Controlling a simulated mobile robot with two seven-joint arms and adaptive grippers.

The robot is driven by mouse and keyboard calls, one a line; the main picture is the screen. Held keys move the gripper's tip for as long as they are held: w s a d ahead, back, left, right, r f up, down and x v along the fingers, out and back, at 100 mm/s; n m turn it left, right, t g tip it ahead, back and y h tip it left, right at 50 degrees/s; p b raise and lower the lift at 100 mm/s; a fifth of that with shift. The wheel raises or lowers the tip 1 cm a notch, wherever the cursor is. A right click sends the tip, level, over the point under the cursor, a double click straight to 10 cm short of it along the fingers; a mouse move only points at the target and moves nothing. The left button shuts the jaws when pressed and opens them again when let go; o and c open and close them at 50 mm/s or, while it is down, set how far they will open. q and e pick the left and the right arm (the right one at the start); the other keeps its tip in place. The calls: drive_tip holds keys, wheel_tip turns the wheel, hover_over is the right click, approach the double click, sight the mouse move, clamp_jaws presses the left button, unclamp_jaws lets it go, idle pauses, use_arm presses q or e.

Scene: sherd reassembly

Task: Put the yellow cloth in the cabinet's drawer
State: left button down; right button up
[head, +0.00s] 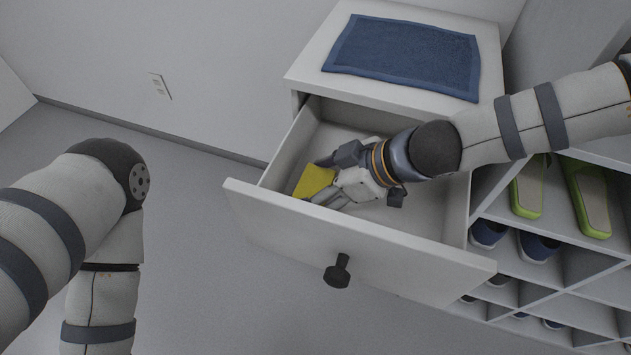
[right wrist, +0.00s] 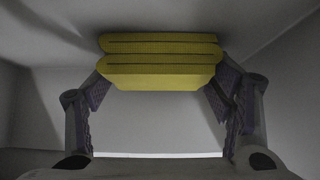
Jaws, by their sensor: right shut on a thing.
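The yellow cloth (head: 315,181) is folded and sits between the fingers of my right gripper (head: 327,181), inside the open drawer (head: 430,216). In the right wrist view the folded cloth (right wrist: 160,62) shows its stacked layers, with a finger of my right gripper (right wrist: 160,88) against each side. The drawer is pulled out of the white cabinet (head: 302,72) and has a dark knob on its front. I cannot tell whether the cloth touches the drawer's bottom. My left arm is at the left of the head view, but its gripper is out of the frame.
A blue mat (head: 402,56) lies on the cabinet top. The drawer's knob (head: 337,271) sticks out in front. The floor (head: 200,225) left of the drawer is clear.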

drive_tip(key=o, duration=1.1)
drive_tip(key=shift+f, duration=0.1)
drive_tip(key=shift+o, duration=0.2)
drive_tip(key=shift+r, duration=0.2)
use_arm(q)
drive_tip(key=shift+w+r+t+p, duration=0.15)
drive_tip(key=shift+w+r+p, duration=0.3)
drive_tip(key=shift+r+p, duration=0.3)
drive_tip(key=shift+w+r+t+p, duration=0.15)
drive_tip(key=shift+w+r+p, duration=0.25)
drive_tip(key=shift+r+p, duration=0.3)
use_arm(e)
drive_tip(key=v, duration=1.2)
use_arm(q)
drive_tip(key=shift+f, duration=0.1)
